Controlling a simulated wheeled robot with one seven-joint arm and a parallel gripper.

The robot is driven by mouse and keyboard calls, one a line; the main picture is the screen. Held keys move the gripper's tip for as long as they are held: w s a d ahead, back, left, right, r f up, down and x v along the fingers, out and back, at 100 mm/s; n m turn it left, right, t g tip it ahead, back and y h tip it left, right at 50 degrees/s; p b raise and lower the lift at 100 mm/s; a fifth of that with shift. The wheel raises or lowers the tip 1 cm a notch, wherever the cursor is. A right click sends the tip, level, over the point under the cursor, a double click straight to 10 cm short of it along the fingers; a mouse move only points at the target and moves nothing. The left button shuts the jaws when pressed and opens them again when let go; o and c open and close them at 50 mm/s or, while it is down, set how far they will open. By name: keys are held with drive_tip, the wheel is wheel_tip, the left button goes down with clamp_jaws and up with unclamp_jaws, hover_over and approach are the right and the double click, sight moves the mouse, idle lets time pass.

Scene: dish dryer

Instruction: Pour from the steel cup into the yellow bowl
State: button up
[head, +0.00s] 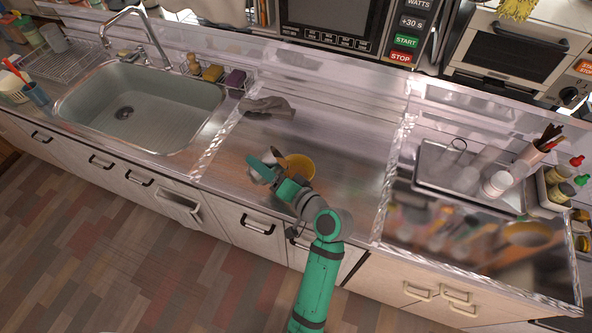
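The yellow bowl (301,166) stands on the steel counter, partly hidden behind my arm. My gripper (267,168) is low over the counter just left of the bowl, its teal fingers pointing left. A small pale grey, shiny shape shows at the fingers; it may be the steel cup, but it is too small and covered to be sure. I cannot tell whether the fingers are shut on it. No liquid or pouring stream can be made out.
A grey cloth (268,107) lies behind the bowl. The sink (150,105) is at left. A tray (432,165) with cups and a utensil holder stands at right. Raised clear edges flank the middle counter. Free counter lies right of the bowl.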

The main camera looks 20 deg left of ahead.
drive_tip(key=shift+f+m, duration=0.1)
drive_tip(key=shift+m, duration=0.2)
idle(0.4)
drive_tip(key=shift+w+d+r+m+y+p, duration=0.1)
drive_tip(key=shift+r+m+y+p, duration=0.35)
drive_tip(key=shift+m, duration=0.25)
idle(1.1)
drive_tip(key=shift+w+d+r+m+y, duration=0.35)
drive_tip(key=shift+w+d+r+m, duration=0.1)
drive_tip(key=shift+w+d+m, duration=0.2)
idle(0.9)
drive_tip(key=shift+w+d+f+m+y, duration=0.1)
drive_tip(key=shift+d+f+m+y, duration=0.15)
drive_tip(key=shift+m, duration=0.4)
idle(0.5)
